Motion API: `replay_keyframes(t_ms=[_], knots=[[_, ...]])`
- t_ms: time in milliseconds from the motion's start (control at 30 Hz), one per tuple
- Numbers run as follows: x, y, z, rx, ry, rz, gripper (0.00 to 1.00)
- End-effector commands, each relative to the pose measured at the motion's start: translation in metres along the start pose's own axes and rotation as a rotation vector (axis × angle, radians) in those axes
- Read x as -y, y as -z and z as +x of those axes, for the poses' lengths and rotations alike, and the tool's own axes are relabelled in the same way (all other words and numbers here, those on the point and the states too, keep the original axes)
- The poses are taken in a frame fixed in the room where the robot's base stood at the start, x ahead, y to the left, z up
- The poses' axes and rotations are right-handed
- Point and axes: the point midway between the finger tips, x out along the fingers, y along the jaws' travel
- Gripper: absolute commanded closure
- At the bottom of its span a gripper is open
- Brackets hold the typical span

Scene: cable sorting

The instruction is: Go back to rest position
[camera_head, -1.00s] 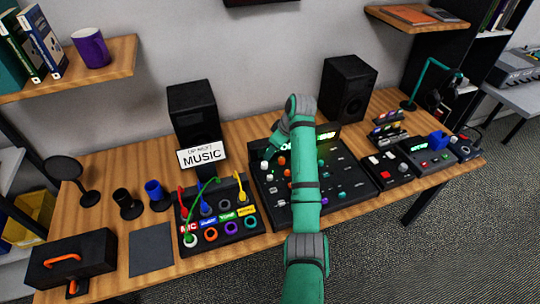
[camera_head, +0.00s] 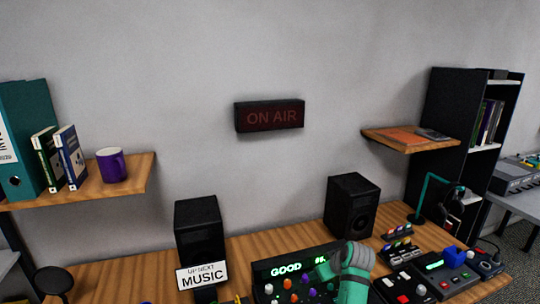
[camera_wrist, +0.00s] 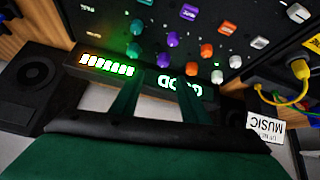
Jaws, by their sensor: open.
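My green arm (camera_head: 355,280) reaches in at the bottom of the head view, with my gripper (camera_head: 320,272) over the back of the black mixer. In the wrist view the two green fingers of my gripper (camera_wrist: 160,100) stand apart with nothing between them. They are in front of the mixer's lit green display (camera_wrist: 107,66), which reads GOOD in part. I cannot tell the exact gap between fingers and panel. The mixer's display (camera_head: 287,268) also shows in the head view, partly hidden by my arm.
Two black speakers (camera_head: 199,232) (camera_head: 350,207) stand at the back of the wooden desk. A white MUSIC sign (camera_head: 202,275) is by the left one. Wooden shelves (camera_head: 135,175) (camera_head: 410,146) and an unlit ON AIR box (camera_head: 269,116) are on the wall. Yellow cables (camera_wrist: 285,95) lie beside the mixer.

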Motion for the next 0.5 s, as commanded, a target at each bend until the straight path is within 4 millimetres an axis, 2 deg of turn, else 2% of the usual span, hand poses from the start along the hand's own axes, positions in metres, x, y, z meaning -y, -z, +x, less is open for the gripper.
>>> replay_keyframes(t_ms=[33,100,167,300,367,400,500], knots=[[-0.027,-0.023,-0.008,-0.032,-0.057,0.083,0.59],[-0.061,-0.052,-0.02,-0.072,-0.136,0.188,0.59],[-0.088,-0.079,-0.033,-0.102,-0.204,0.274,0.59],[-0.138,-0.151,-0.062,-0.157,-0.361,0.451,0.59],[-0.154,-0.186,-0.075,-0.177,-0.431,0.52,0.59],[-0.162,-0.21,-0.083,-0.187,-0.478,0.561,0.59],[-0.166,-0.269,-0.096,-0.206,-0.592,0.64,0.59]])
